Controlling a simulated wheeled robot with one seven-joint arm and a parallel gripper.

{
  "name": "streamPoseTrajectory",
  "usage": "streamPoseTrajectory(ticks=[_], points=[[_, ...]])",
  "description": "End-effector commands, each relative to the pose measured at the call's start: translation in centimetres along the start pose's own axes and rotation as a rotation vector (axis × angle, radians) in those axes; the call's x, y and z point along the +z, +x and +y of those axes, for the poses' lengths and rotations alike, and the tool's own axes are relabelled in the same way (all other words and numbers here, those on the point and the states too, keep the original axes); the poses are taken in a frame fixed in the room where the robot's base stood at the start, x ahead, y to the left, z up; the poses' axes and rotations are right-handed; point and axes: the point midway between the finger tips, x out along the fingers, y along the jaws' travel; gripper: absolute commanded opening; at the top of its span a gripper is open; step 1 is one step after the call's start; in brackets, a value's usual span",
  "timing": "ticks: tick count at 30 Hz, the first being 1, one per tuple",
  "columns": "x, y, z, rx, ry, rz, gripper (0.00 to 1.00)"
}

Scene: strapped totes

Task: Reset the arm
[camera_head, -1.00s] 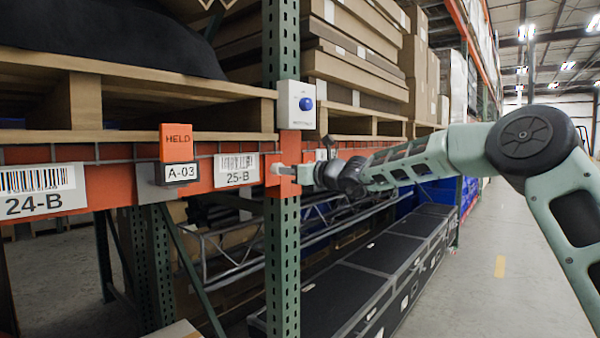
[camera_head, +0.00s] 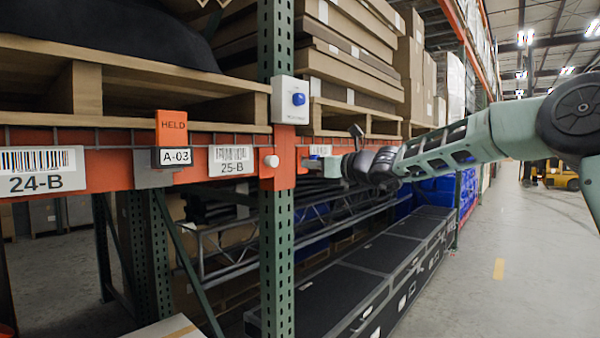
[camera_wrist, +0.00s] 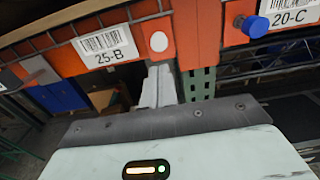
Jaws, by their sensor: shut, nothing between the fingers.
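My arm (camera_head: 440,150) reaches in from the right in the head view. My gripper (camera_head: 308,163) is shut and empty, pointing left at the rack's orange beam. It stands a little right of a round white knob (camera_head: 271,161) on the beam, apart from it. In the wrist view the pale fingers (camera_wrist: 158,86) are together below the same white knob (camera_wrist: 159,41).
A white box with a blue knob (camera_head: 298,99) is on the green upright (camera_head: 278,220) above the gripper. An orange HELD sign (camera_head: 172,133) and shelf label 25-B (camera_head: 232,159) are to the left. Black cases (camera_head: 345,290) line the floor below. The aisle at right is open.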

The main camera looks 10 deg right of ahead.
Motion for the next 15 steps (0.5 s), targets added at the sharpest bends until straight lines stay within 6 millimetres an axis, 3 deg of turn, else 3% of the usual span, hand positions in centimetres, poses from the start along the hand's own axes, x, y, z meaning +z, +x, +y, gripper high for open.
streamPoseTrajectory(ticks=[3,9,12,14,15], points=[[-0.2,-2.0,-0.1,-0.003,-0.003,0.000,0.00],[-0.1,-3.3,0.1,0.001,-0.001,0.001,0.00],[-1.1,-2.9,2.6,0.048,-0.065,0.037,0.00],[-2.3,-2.4,5.3,0.100,-0.139,0.075,0.00],[-3.4,-2.2,7.5,0.146,-0.201,0.105,0.00]])
